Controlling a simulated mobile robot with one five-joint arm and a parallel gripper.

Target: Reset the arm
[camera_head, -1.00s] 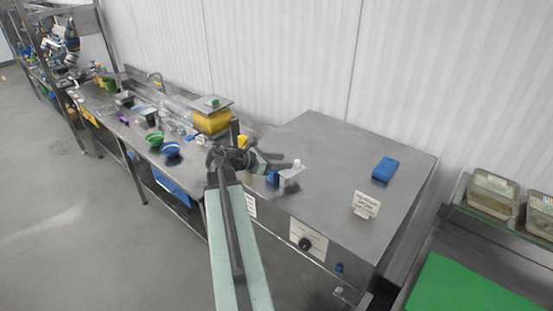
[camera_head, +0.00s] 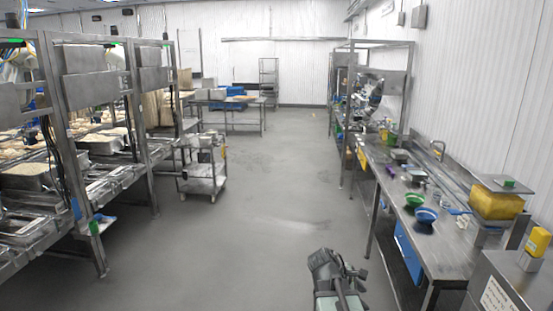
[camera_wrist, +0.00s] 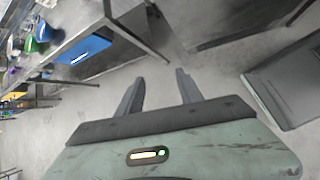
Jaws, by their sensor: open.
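My gripper (camera_wrist: 160,90) is open and empty in the wrist view, its two dark fingers apart above the bare grey floor. In the head view, my arm's end (camera_head: 338,268) shows low in the middle, over the floor and left of the steel bench (camera_head: 433,245). The fingers are hard to make out there. Nothing is held.
The bench on the right carries a green bowl (camera_head: 414,200), a blue bowl (camera_head: 426,216) and a yellow block (camera_head: 497,206). Steel racks with trays (camera_head: 30,178) stand at the left. A cart (camera_head: 202,180) stands mid-left. The middle floor is clear.

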